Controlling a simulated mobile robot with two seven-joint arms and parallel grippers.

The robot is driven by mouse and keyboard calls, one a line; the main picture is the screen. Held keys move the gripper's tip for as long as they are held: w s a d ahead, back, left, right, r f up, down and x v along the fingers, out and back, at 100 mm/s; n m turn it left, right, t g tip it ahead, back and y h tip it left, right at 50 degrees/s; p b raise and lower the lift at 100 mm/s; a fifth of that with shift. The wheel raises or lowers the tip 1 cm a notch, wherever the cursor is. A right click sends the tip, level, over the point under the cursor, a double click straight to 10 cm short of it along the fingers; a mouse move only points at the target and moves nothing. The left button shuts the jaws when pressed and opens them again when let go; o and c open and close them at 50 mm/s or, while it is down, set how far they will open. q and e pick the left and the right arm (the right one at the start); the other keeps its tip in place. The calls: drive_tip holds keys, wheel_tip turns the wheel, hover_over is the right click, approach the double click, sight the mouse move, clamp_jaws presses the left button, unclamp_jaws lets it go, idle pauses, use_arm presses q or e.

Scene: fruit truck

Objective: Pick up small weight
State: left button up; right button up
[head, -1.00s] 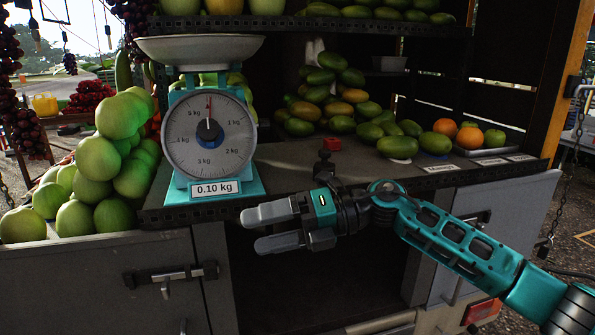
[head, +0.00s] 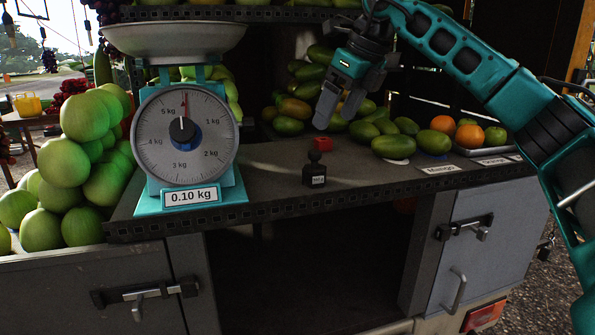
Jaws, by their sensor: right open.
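The small weight (head: 314,174), black with a knob on top and a pale label, stands upright on the dark counter to the right of the scale. My right gripper (head: 336,112) is in the air above and behind the weight in the picture, fingers pointing down, open and empty. It is apart from the weight. My left gripper is not in view.
A teal scale (head: 185,135) with a metal pan stands left, labelled 0.10 kg. A red object (head: 322,144) sits just behind the weight. Mangoes (head: 392,146) and oranges (head: 469,137) lie behind and right. Green round fruit (head: 65,160) is piled left. The counter front (head: 270,190) is clear.

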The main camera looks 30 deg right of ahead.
sight(320, 152)
drive_tip(key=x, duration=0.6)
drive_tip(key=shift+a+f, duration=0.1)
drive_tip(key=shift+f, duration=0.25)
drive_tip(key=shift+s+a+x, duration=0.1)
drive_tip(key=shift+s+x, duration=0.05)
drive_tip(key=shift+x, duration=0.75)
drive_tip(key=shift+s+a+x, duration=0.1)
drive_tip(key=shift+x, duration=0.85)
drive_tip(key=shift+s+a+x, duration=0.1)
drive_tip(key=shift+s+x, duration=0.05)
drive_tip(key=shift+x, duration=0.75)
drive_tip(key=shift+f, duration=0.1)
drive_tip(key=shift+c, duration=0.2)
drive_tip(key=c, duration=1.5)
